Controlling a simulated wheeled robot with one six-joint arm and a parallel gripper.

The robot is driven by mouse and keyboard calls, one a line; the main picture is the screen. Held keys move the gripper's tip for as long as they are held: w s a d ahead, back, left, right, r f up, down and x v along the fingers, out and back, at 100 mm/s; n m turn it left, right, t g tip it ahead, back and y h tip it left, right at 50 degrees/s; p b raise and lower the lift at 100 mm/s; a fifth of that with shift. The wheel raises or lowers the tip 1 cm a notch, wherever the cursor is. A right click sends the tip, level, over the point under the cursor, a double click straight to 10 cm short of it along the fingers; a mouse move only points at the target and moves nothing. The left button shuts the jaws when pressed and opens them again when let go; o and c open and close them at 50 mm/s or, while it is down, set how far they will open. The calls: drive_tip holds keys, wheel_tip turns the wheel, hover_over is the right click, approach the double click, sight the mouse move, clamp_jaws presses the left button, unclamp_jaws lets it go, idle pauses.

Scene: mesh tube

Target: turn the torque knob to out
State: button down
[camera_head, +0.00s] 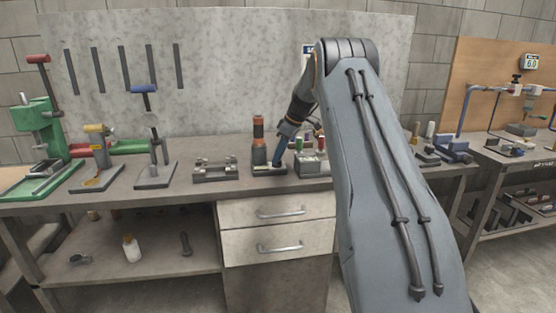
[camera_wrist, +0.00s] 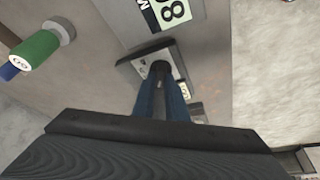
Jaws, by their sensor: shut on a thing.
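My gripper (camera_head: 275,163) reaches down to a small bench fixture with a dark base (camera_head: 268,171), beside its upright orange and dark column (camera_head: 258,140). In the wrist view my blue fingers (camera_wrist: 161,72) close on a small dark knob-like part, which I take to be the torque knob (camera_wrist: 159,66). It sits on a light plate with a dark edge (camera_wrist: 142,54). The fingers hide most of the knob, so its setting cannot be read.
A box with coloured knobs (camera_head: 311,163) stands right of the fixture, close to my arm. A low metal fixture (camera_head: 215,172) and presses (camera_head: 154,150) stand left on the bench.

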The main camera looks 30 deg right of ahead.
drive_tip(key=shift+d+n, duration=0.1)
drive_tip(key=shift+n, duration=0.2)
drive_tip(key=c, duration=1.8)
unclamp_jaws()
drive_tip(key=shift+o, duration=0.2)
drive_tip(key=shift+r, duration=0.1)
drive_tip(key=b+v, duration=0.1)
drive_tip(key=v, duration=0.6)
drive_tip(key=shift+d+r+b, duration=0.15)
drive_tip(key=shift+r+b, duration=0.1)
drive_tip(key=shift+b, duration=0.1)
drive_tip(key=shift+s, duration=0.1)
